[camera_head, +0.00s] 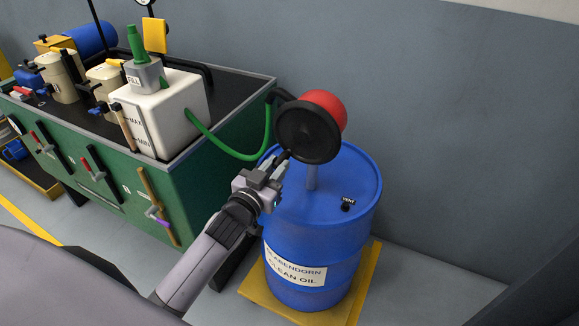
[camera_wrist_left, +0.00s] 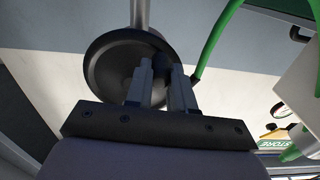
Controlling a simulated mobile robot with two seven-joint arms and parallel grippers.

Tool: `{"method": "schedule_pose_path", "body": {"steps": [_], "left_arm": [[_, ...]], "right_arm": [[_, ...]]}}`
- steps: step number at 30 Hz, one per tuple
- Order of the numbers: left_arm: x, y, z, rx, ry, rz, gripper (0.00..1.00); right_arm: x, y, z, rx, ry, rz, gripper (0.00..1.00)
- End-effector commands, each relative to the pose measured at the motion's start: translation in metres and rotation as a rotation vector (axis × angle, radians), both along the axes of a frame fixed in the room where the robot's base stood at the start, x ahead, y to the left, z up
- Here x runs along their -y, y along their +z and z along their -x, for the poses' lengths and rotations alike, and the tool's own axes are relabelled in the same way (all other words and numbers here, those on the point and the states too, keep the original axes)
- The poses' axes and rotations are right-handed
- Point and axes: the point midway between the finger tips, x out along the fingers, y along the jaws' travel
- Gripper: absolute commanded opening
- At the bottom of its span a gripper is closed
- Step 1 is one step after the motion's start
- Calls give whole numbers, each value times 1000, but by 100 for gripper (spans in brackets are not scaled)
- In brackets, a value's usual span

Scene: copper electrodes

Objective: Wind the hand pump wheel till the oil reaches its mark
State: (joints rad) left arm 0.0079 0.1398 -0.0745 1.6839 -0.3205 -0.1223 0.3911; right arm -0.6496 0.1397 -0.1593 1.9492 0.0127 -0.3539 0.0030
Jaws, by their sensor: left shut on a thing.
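The hand pump wheel (camera_head: 308,132) is a black disc in front of a red round pump body (camera_head: 328,103), above a blue oil drum (camera_head: 340,190). My left gripper (camera_head: 282,162) is at the wheel's lower left rim, shut on the wheel's dark handle. In the left wrist view the wheel (camera_wrist_left: 108,75) lies behind the fingers, and the handle (camera_wrist_left: 161,64) is between the fingertips (camera_wrist_left: 158,80). A white oil tank (camera_head: 180,120) with MAX and MIN marks stands on the green bench. I cannot make out the oil level. My right gripper is not in view.
A green hose (camera_head: 228,152) runs from the tank toward the pump. The green bench (camera_head: 245,125) carries several cream and blue vessels. The drum stands on a yellow base (camera_head: 369,285) near the grey wall. Floor at the right is clear.

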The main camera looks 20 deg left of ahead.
Motion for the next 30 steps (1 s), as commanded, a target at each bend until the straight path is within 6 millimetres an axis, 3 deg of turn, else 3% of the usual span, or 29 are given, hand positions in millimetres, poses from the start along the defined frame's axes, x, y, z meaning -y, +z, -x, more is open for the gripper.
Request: {"method": "schedule_pose_path", "body": {"steps": [1, 2, 3, 4, 14, 30], "left_arm": [[-5, 7, 0, -4, 2, -3, 0], [-5, 3, 0, -3, 2, -1, 29], [-4, 1, 0, -2, 2, -1, 42], [-4, 1, 0, -2, 2, -1, 49], [-3, 3, 2, 0, 1, 0, 49], [-4, 3, 54, -1, 1, 1, 49]], "right_arm": [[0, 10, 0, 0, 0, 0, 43], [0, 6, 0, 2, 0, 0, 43], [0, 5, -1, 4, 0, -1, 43], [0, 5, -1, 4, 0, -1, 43], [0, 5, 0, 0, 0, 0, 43], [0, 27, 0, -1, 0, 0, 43]]}}
